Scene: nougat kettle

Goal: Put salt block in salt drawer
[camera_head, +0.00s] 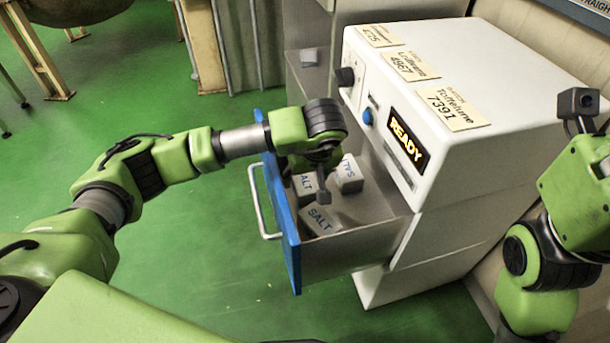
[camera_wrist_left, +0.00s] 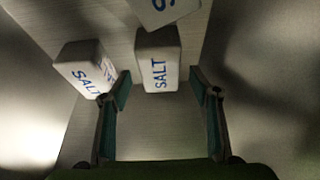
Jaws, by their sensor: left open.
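The open salt drawer with a blue front (camera_head: 284,225) and grey walls juts out from the white machine (camera_head: 440,185). Several white blocks lettered SALT lie in it: one (camera_head: 320,221) near the front corner, one (camera_head: 350,176) farther back, and one partly behind my gripper. My left gripper (camera_head: 320,190) is over the drawer, pointing down. In the left wrist view, its open fingers (camera_wrist_left: 159,88) are on either side of the near end of a salt block (camera_wrist_left: 158,66). Another block (camera_wrist_left: 83,72) lies tilted to the left, and a third (camera_wrist_left: 170,10) is cut off at the top.
The machine has a lit READY display (camera_head: 408,140), a blue button (camera_head: 367,117) and yellow labels on top. The drawer has a pale handle (camera_head: 260,202). My right arm is at the right edge.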

